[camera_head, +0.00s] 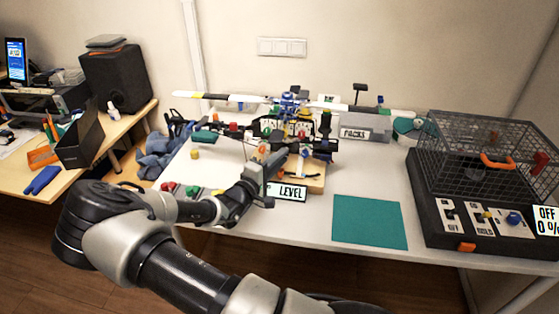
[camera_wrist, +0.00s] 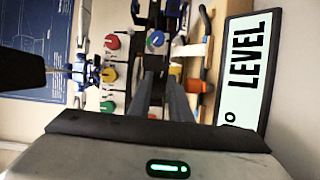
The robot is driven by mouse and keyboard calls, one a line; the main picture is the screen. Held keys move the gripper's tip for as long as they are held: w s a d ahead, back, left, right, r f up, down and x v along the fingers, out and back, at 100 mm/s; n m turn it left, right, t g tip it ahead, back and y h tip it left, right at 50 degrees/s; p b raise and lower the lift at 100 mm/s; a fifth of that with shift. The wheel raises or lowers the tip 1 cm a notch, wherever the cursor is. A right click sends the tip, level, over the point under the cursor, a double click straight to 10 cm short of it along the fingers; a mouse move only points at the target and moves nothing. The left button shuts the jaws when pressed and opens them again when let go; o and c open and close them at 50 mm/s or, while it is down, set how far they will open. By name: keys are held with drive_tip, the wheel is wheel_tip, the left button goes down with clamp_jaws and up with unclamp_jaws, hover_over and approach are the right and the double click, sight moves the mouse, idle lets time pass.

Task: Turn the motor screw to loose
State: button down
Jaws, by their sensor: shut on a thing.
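The model helicopter (camera_head: 285,125) stands on a wooden stand (camera_head: 316,184) at the middle of the white table. My gripper (camera_head: 284,155) reaches into its front side from the lower left. In the wrist view the dark fingers (camera_wrist: 160,60) are close together, with their tips at a blue knob (camera_wrist: 155,38) that has a pale pointer line. The contact itself is mostly hidden by the fingers. Red (camera_wrist: 112,41), yellow (camera_wrist: 108,75) and green (camera_wrist: 107,107) knobs sit left of the fingers. No readable label marks the motor screw.
The LEVEL display (camera_head: 287,192) stands in front of the stand, close right of the fingers. A PACKS box (camera_head: 365,130) stands behind. A teal mat (camera_head: 369,222) lies clear at the right. A wire cage (camera_head: 483,150) with a control panel fills the far right.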

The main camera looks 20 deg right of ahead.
idle(0.4)
drive_tip(key=c, duration=1.6)
unclamp_jaws()
drive_tip(key=shift+c, duration=0.2)
